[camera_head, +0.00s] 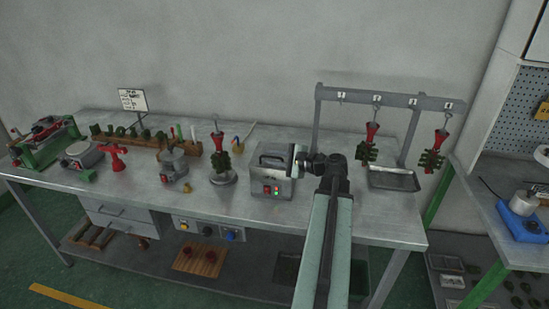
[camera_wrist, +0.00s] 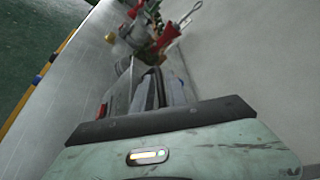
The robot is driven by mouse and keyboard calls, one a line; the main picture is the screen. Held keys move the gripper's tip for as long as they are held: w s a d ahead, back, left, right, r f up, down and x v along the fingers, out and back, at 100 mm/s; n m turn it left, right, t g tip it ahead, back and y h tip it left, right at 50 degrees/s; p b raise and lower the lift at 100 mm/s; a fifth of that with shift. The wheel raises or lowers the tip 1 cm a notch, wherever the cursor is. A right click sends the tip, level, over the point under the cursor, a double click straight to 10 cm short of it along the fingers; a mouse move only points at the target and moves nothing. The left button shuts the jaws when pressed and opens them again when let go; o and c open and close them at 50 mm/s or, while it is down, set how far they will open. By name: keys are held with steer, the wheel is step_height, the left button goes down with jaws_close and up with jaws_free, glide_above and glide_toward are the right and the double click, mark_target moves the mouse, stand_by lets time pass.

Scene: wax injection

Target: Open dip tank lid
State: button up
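The dip tank appears to be the grey metal box (camera_head: 271,189) near the middle of the bench in the head view, with a red switch and a small green light on its front. Its top carries a dark, handle-like frame (camera_head: 271,160), and its lid looks down, though this is small. My gripper (camera_head: 292,160) is at the box's upper right side, close to the top. Its fingers are hard to make out there. In the wrist view, grey finger-like parts (camera_wrist: 158,90) reach forward beside the box; contact and finger gap are unclear.
To the right, a hanging rack (camera_head: 385,98) holds wax trees over a shallow tray (camera_head: 393,180). The bench front is mostly clear.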

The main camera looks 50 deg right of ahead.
jaws_close()
stand_by(1.4)
